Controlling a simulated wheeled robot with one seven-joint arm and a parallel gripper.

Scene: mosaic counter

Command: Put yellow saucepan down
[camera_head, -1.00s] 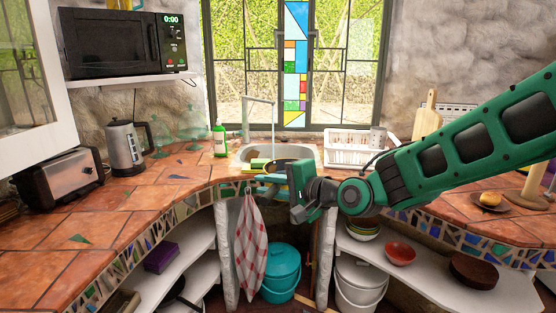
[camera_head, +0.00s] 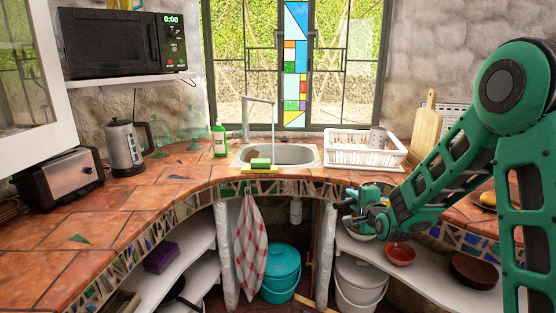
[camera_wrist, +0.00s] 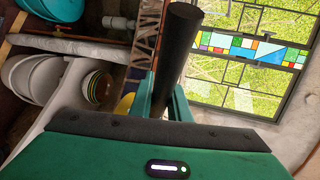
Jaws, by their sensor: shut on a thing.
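My gripper (camera_head: 352,208) is in front of the counter's front edge, right of the sink and below the dish rack. In the wrist view its green fingers (camera_wrist: 162,103) are shut on a thick black handle (camera_wrist: 180,45), which stands up past them. A small bit of yellow (camera_wrist: 122,106) beside the fingers looks like part of the yellow saucepan.
The tiled counter (camera_head: 150,205) left of the sink is largely clear. A red bowl (camera_head: 400,254) sits on the shelf below.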

